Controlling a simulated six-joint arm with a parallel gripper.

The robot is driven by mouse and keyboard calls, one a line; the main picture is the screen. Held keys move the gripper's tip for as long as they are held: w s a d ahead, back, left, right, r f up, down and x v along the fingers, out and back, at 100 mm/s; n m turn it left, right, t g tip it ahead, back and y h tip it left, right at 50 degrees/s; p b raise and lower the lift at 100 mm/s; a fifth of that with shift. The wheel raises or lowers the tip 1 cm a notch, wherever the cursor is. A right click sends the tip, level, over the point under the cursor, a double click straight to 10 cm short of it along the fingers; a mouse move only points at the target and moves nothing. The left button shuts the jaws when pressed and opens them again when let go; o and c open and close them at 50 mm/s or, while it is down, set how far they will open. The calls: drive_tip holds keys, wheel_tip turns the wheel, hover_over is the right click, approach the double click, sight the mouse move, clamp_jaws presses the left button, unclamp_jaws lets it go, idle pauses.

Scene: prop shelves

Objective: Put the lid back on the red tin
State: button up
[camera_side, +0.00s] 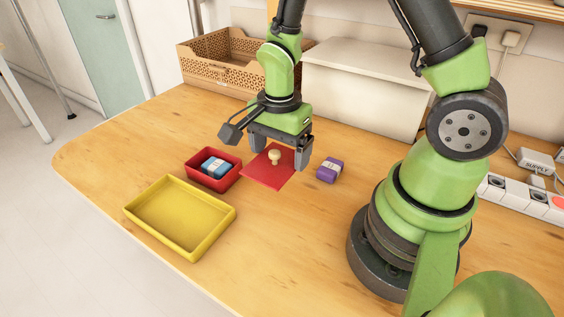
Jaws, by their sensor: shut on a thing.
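The red tin (230,182) is an open box on the table, left of my gripper, with a blue block with a white label (217,166) inside it. The lid (266,175) is a flat red square with a pale knob on top, right beside the tin and not on it. My gripper (279,154) points down over the lid, its two dark fingers wide apart and shut on the lid, one on each side of the knob. I cannot tell whether the lid touches the table. The fingers' exact contact is hard to see.
A yellow tray (148,219), empty, lies in front of the tin. A purple block with a pale label (330,170) is just right of my gripper. A brown perforated crate (224,74) and a white box (365,88) stand behind. The table front right of the tray is clear.

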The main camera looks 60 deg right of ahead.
drive_tip(key=w+a+r+m, duration=0.1)
drive_tip(key=w+m, duration=0.5)
drive_tip(key=w, duration=0.9)
drive_tip(key=shift+s+a+f, duration=0.1)
drive_tip(key=shift+s+f, duration=0.05)
drive_tip(key=shift+f, duration=2.8)
drive_tip(key=shift+f, duration=0.2)
drive_tip(key=o, duration=0.7)
wheel_tip(320, 180, up, 7)
